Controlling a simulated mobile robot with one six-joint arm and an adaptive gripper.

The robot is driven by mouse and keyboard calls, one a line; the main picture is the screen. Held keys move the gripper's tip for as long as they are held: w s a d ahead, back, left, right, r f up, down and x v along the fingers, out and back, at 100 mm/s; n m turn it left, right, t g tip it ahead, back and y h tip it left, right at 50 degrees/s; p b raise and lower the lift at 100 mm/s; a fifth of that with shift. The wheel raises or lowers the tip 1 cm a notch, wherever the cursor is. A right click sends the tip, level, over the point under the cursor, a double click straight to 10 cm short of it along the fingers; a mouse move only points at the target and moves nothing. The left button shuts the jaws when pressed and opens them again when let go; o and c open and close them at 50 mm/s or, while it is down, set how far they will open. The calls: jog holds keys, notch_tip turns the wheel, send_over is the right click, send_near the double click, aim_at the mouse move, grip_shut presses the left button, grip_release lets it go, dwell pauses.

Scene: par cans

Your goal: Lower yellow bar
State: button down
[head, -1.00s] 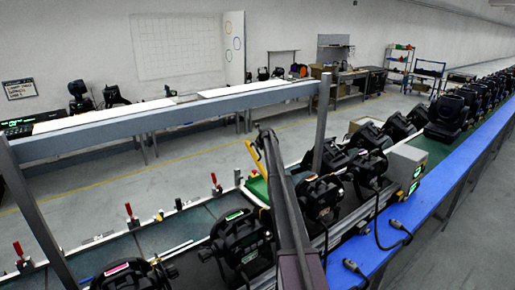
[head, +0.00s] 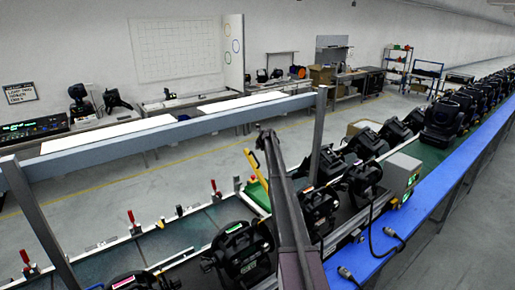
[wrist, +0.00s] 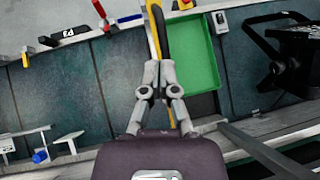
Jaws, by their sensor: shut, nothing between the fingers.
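The yellow bar (head: 251,159) stands steeply tilted beside the near end of the green tray in the head view. In the wrist view the yellow bar (wrist: 154,40) runs up from behind my gripper (wrist: 159,68), with a dark strip along its right side. A bit of yellow also shows between the finger links. My gripper is shut and empty, over or against the bar; I cannot tell whether they touch. In the head view my gripper (head: 266,137) is small and dark, just right of the bar's top.
The green tray (wrist: 190,55) lies right of the bar. Red clamps (head: 131,218) line the conveyor edge. Black lamps (head: 242,250) stand near my arm. A grey overhead beam (head: 165,137) on posts crosses left of my arm. A blue rail (head: 420,210) runs along the right.

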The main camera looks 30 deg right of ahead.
jog(key=shift+s+a+r+p, duration=0.1)
jog(key=shift+s+r+p, duration=0.25)
jog(key=shift+r+p, duration=0.4)
jog(key=shift+s+a+r+p, duration=0.1)
jog(key=shift+s+r+p, duration=0.2)
jog(key=shift+r+p, duration=0.45)
jog(key=shift+s+a+r+p, duration=0.1)
jog(key=shift+s+r+p, duration=0.25)
jog(key=shift+r+p, duration=0.4)
jog(key=shift+d+r, duration=0.1)
